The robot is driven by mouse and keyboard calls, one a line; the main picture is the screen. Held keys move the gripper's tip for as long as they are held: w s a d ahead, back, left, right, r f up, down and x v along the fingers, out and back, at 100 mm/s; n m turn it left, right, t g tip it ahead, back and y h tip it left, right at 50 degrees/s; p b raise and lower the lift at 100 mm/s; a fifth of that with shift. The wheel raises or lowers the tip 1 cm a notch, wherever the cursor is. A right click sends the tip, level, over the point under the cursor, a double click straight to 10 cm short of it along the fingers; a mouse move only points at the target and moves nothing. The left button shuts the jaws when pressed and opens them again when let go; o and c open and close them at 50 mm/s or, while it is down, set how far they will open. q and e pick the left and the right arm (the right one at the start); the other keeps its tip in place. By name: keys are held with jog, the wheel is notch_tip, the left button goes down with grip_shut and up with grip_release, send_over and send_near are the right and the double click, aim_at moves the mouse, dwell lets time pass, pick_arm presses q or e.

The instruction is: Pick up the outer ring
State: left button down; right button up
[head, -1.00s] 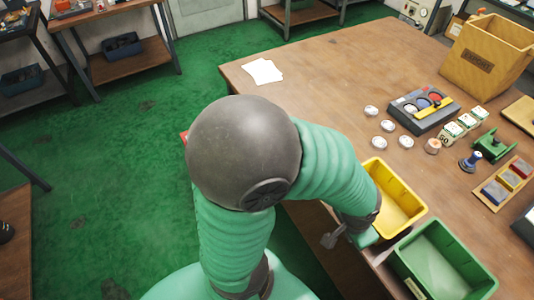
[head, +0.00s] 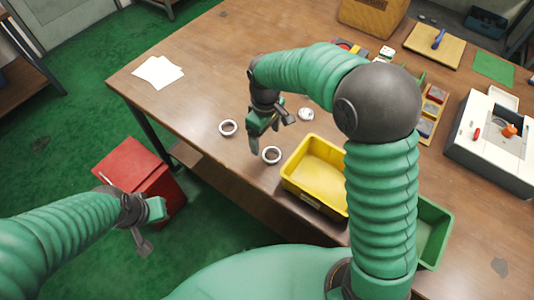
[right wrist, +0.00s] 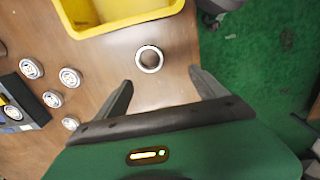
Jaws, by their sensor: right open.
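Two open metal rings lie flat on the wooden table in the head view. One ring (head: 271,155) is beside the yellow bin, and the other ring (head: 228,128) is farther left. I cannot tell for sure which is the outer ring. My right gripper (head: 268,132) is above the table near both rings. In the right wrist view, my right gripper (right wrist: 161,82) is open and empty, and the ring by the bin (right wrist: 149,59) lies ahead of its fingertips, not touched. My left gripper (head: 145,228) hangs off the table at left; its jaw opening is unclear.
The yellow bin (head: 316,170) stands close to the ring, with a green bin (head: 434,232) at its right. White round parts (right wrist: 70,77) lie nearby. A red container (head: 135,178) is beside the table. The table around the white papers (head: 158,72) is clear.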

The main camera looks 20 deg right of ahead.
send_over(271, 154)
jog(key=f, duration=0.7)
jog(key=shift+w+d+f, duration=0.1)
jog(key=shift+w+f, duration=0.2)
jog(key=shift+w, duration=0.1)
jog(key=f, duration=0.1)
jog(key=s+f, duration=0.1)
jog(key=f, duration=0.1)
jog(key=shift+s+f, duration=0.15)
jog(key=shift+a+f, duration=0.2)
jog(key=shift+f, duration=0.05)
jog(key=shift+w+f, duration=0.1)
jog(key=shift+w, duration=0.2)
jog(key=shift+s+d, duration=0.15)
jog(key=shift+d, duration=0.2)
jog(key=c, duration=0.7)
jog(key=shift+c, duration=1.1)
jog(key=shift+a, duration=0.1)
jog(key=c, duration=0.5)
pick_arm(q)
jog(key=shift+w+d+f, duration=0.4)
jog(key=shift+w+d, duration=0.2)
jog(key=shift+w, duration=0.05)
pick_arm(e)
jog(key=shift+a, duration=0.15)
jog(key=shift+c, duration=0.6)
